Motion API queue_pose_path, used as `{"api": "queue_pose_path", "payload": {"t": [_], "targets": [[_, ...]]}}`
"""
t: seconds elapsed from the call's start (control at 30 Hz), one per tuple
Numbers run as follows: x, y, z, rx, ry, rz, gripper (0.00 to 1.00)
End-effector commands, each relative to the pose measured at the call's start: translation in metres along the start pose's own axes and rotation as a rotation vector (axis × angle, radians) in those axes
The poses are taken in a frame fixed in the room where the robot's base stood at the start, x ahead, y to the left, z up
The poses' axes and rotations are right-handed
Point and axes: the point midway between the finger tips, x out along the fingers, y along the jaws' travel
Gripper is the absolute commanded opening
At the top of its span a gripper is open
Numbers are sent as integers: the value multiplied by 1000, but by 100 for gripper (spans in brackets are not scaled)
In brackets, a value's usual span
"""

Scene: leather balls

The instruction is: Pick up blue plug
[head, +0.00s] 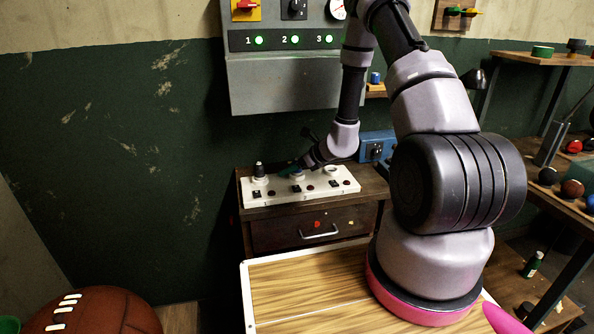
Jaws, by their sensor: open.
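A small blue piece with a dark base (375,78) stands on a little wooden wall ledge, right of the grey panel and partly behind my arm. It may be the blue plug; it is too small to be sure. My gripper (293,154) is open, low and to the left of it, over the middle of a white socket strip (344,182). I see nothing held in it, though its fingers are small and dark here. A black plug (259,171) stands upright on the strip's left socket. A dark green shape near the fingers is unclear.
The strip lies on a wooden cabinet (263,234) with a drawer. A blue box (377,146) sits at its back right. A grey panel (285,84) with green lamps hangs above. Shelves with balls (572,188) stand right. A football (98,311) is at lower left.

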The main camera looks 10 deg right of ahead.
Motion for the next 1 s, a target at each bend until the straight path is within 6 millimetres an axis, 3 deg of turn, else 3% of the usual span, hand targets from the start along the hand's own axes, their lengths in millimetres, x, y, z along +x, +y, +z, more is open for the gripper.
{"api": "queue_pose_path", "payload": {"t": [0.13, 0.33, 0.73, 1.0], "targets": [[0, 0, 0, 0, 0, 0, 75], [-1, 0, 0, 0, 0, 0, 0], [-4, 0, 4, 0, 0, -1, 0], [-21, 0, 28, -4, -1, -1, 0]]}}
